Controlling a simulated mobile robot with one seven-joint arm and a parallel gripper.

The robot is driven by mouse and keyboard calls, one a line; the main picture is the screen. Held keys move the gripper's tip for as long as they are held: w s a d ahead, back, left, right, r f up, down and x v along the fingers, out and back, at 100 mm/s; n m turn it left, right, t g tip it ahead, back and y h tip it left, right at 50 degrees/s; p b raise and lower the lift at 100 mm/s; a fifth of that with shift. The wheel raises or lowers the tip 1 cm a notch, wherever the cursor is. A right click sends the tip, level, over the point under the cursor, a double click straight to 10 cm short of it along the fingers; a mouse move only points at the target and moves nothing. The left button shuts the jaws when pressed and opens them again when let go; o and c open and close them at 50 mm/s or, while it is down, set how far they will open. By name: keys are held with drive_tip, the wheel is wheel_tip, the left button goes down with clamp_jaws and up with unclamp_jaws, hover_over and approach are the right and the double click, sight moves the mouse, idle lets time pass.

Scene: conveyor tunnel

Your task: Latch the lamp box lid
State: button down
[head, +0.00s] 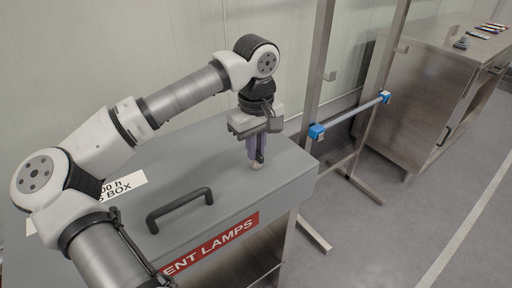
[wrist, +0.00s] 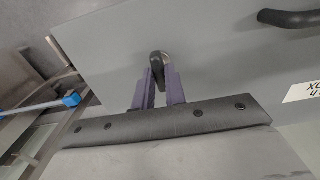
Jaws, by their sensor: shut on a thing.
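The grey lamp box lid (head: 190,165) lies flat on top of the lamp box, with a red label (head: 215,243) reading "ENT LAMPS" on its front. My gripper (head: 255,160) points down at the lid's right part. In the wrist view its purple fingers (wrist: 158,88) are shut on a small dark latch knob (wrist: 159,64) with a pale side. In the head view the knob's lower part (head: 256,166) shows just below the fingertips. I cannot tell which way the latch is turned.
A black handle (head: 180,208) stands up from the lid, left of my gripper. A steel frame with a blue-ended bar (head: 350,115) stands close at the right. A steel cabinet (head: 425,95) is behind it. Grey floor lies open at the right.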

idle(0.4)
drive_tip(key=c, duration=1.4)
unclamp_jaws()
drive_tip(key=shift+c, duration=0.2)
wheel_tip(320, 180, up, 14)
drive_tip(key=shift+f, duration=0.1)
